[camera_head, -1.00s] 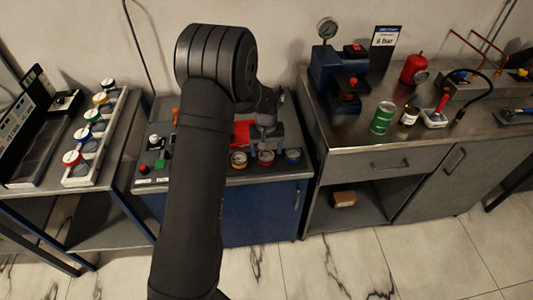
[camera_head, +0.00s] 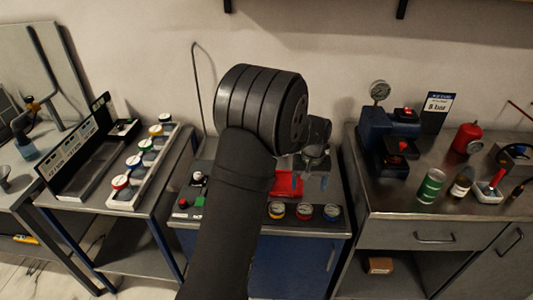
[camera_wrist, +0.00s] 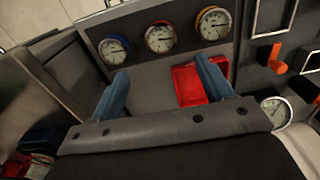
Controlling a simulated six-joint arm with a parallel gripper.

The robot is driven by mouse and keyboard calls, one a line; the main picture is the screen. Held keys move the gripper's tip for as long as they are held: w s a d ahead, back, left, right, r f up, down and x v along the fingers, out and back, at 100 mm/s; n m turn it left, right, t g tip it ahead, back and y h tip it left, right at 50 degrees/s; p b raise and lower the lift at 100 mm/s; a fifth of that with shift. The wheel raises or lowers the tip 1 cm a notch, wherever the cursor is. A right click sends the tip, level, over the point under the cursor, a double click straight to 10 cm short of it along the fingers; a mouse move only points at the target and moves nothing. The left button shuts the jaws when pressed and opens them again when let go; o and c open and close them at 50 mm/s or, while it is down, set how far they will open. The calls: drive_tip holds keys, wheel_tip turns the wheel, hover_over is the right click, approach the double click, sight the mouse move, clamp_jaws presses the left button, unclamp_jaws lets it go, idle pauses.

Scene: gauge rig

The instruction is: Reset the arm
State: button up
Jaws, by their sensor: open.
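My gripper (camera_wrist: 160,85) shows in the wrist view with its two blue fingers apart and nothing between them. It is above the middle bench panel, with three round gauges ahead of it: a blue-rimmed gauge (camera_wrist: 113,51), a red-rimmed gauge (camera_wrist: 160,38) and a yellow-rimmed gauge (camera_wrist: 213,24). A red tray (camera_wrist: 187,84) lies partly behind the right finger and looks empty where it shows. In the head view, my dark arm rises across the middle bench, and my gripper (camera_head: 312,172) is partly hidden behind the wrist, near the red tray (camera_head: 288,183).
A rack of colored-cap jars (camera_head: 135,165) stands on the left table. The right bench holds a blue press (camera_head: 388,140), a green can (camera_head: 431,186) and a red bottle (camera_head: 466,138). An orange lever (camera_wrist: 277,60) stands near the gripper's right side. The wall behind is clear.

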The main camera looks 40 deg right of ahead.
sight(305, 210)
wheel_tip(305, 210, down, 12)
drive_tip(key=shift+r, duration=0.1)
wheel_tip(305, 210, up, 2)
drive_tip(key=shift+r, duration=0.85)
